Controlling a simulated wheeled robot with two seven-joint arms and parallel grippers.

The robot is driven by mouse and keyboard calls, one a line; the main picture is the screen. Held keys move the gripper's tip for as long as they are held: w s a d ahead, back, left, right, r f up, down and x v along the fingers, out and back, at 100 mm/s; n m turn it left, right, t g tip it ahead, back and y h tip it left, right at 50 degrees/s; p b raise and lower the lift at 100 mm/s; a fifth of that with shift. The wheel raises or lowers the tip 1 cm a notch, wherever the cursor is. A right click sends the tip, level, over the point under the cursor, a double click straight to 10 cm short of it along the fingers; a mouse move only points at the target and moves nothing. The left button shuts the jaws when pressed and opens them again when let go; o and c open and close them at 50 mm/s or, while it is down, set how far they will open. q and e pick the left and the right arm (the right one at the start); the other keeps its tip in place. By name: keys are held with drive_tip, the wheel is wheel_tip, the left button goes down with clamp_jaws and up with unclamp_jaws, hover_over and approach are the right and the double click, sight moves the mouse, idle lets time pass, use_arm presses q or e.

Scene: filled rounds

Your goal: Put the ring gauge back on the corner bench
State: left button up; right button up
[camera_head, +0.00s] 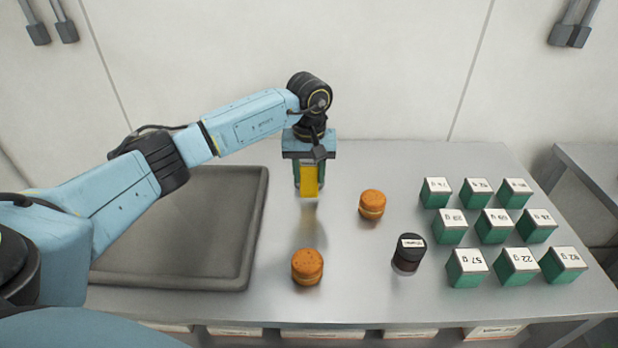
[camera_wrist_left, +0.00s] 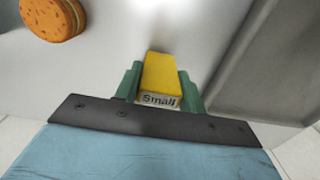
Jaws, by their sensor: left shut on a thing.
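My left gripper (camera_head: 309,178) is over the middle of the metal table (camera_head: 350,165), pointing down. Its green fingers are shut on a yellow block (camera_head: 309,182), held a little above the table top. In the left wrist view the yellow block (camera_wrist_left: 160,72) sits between the fingers (camera_wrist_left: 160,85), and its near face has a label reading "Small". I cannot tell from its shape whether this is the ring gauge; no other thing in view looks like one. A second grey bench (camera_head: 598,165) shows at the right edge and may be the corner bench. My right gripper is not in view.
Two orange round sandwich cookies (camera_head: 372,204) (camera_head: 307,267) and a dark labelled jar (camera_head: 408,254) stand near the gripper. Several green boxes with gram labels (camera_head: 494,226) fill the right. A grey tray (camera_head: 252,225) lies at left, under my arm. Labelled boxes (camera_head: 322,333) show below the front edge.

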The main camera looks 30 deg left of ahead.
use_arm(q)
drive_tip(key=shift+f, duration=0.85)
drive_tip(key=o, duration=1)
drive_tip(key=shift+f, duration=0.15)
wheel_tip(320, 180, up, 12)
drive_tip(key=shift+r, duration=0.2)
